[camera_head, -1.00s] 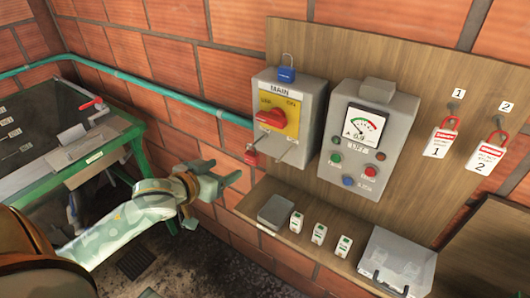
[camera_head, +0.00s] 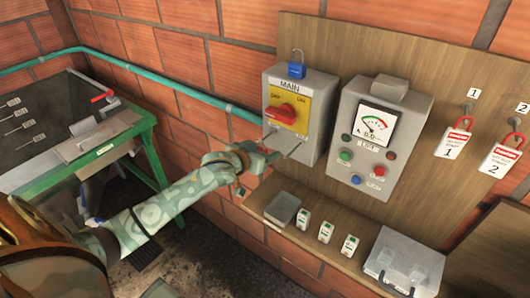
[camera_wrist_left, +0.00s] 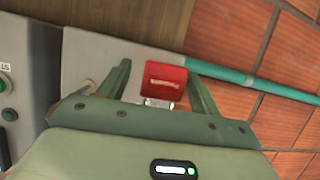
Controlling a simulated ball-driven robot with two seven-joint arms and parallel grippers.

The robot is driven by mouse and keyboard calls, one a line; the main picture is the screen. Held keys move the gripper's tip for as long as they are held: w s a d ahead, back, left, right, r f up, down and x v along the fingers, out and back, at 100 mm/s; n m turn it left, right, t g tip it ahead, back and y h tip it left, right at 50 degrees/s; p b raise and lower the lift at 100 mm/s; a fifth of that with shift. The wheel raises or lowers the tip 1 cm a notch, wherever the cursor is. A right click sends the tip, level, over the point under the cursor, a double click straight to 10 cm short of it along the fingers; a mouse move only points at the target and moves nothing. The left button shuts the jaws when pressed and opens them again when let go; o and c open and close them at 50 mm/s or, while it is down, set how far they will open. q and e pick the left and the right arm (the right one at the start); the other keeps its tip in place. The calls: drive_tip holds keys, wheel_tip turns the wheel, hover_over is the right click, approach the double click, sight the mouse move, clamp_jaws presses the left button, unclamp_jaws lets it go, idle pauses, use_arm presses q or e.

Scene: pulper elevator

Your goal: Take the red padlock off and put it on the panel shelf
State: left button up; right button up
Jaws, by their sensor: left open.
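The red padlock (camera_wrist_left: 165,82) shows in the left wrist view, between the fingers of my left gripper (camera_wrist_left: 158,74), its metal shackle partly visible below the body. The fingers are open, one on each side; I cannot tell if they touch it. In the head view my left gripper (camera_head: 272,155) is at the lower left of the grey MAIN switch box (camera_head: 312,125) and hides most of the padlock. The panel shelf (camera_head: 366,240) is the wooden ledge below the boxes. My right gripper is not in view.
A blue padlock (camera_head: 296,70) sits on top of the MAIN box. The shelf bears a grey dish (camera_head: 284,208), several white tags (camera_head: 326,232) and a clear box (camera_head: 402,262). A gauge box (camera_head: 379,140) and two red-shackled tags (camera_head: 452,143) are to the right. A green-framed table (camera_head: 105,150) stands left.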

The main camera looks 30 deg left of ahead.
use_arm(q)
drive_tip(key=shift+s, duration=0.15)
drive_tip(key=shift+c, duration=1.2)
drive_tip(key=c, duration=0.9)
drive_tip(key=shift+r, duration=0.15)
drive_tip(key=shift+r, duration=0.35)
drive_tip(key=s, duration=0.6)
drive_tip(key=s+b, duration=0.1)
drive_tip(key=s, duration=1.1)
drive_tip(key=shift+a+r, duration=0.25)
drive_tip(key=shift+r, duration=0.1)
